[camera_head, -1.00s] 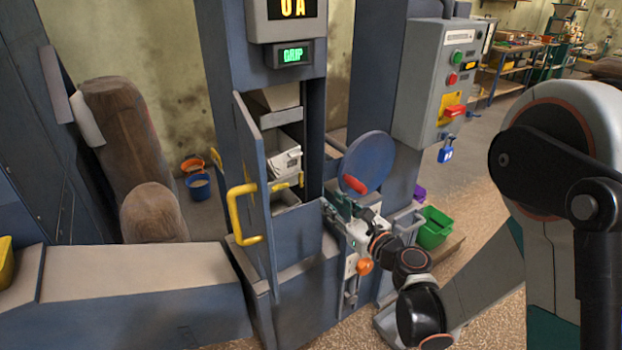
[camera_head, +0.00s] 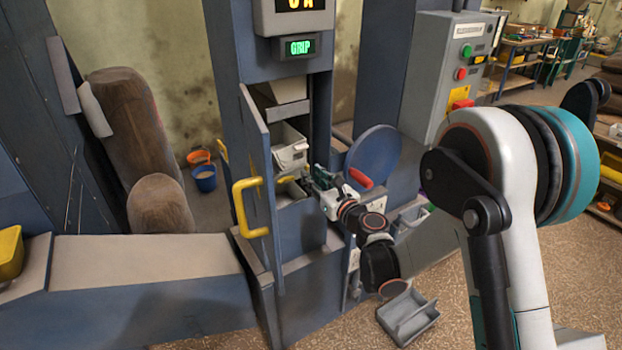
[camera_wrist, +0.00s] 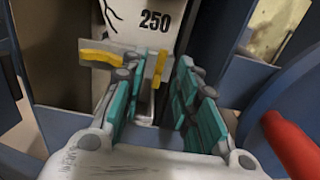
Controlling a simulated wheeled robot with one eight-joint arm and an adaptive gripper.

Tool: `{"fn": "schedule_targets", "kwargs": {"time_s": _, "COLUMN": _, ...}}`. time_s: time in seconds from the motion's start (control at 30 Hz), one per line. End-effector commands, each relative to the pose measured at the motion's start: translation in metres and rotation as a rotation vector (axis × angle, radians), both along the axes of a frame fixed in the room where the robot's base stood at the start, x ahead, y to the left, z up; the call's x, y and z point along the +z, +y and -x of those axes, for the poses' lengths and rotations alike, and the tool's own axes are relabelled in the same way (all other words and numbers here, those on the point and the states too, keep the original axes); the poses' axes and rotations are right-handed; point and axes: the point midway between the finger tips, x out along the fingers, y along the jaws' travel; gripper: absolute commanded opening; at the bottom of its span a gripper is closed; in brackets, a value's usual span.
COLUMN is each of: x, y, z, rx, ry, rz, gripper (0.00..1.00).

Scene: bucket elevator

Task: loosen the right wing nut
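In the wrist view, two yellow pieces that look like wing nuts show below the grey-white bucket marked 250 (camera_wrist: 150,22). The right wing nut (camera_wrist: 160,66) stands nearly upright; the left wing nut (camera_wrist: 99,58) lies crosswise. My gripper (camera_wrist: 160,66) is open, its teal-padded fingers apart on either side of the right wing nut. I cannot tell whether either finger touches it. In the head view my gripper (camera_head: 317,179) reaches into the elevator opening below the bucket (camera_head: 290,153). The right wing nut is too small to tell there.
A blue door with a yellow handle (camera_head: 249,208) stands open left of the opening. A round blue cover with a red handle (camera_head: 361,178) is close beside my wrist on the right. A grey tray (camera_head: 408,318) is on the floor. The GRIP display (camera_head: 299,47) is above.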

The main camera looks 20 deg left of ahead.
Motion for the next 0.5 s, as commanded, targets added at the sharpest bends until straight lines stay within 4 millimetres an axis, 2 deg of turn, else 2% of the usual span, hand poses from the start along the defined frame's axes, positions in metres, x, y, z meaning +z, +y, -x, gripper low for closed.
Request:
{"fn": "schedule_targets", "kwargs": {"time_s": 0.2, "x": -0.0001, "y": 0.0127, "z": -0.0104, "rx": 0.001, "ry": 0.0, "rz": 0.0, "gripper": 0.28}}
{"fn": "schedule_targets", "kwargs": {"time_s": 0.5, "x": 0.0006, "y": 0.0137, "z": -0.0115, "rx": 0.0, "ry": 0.0, "rz": 0.0, "gripper": 0.28}}
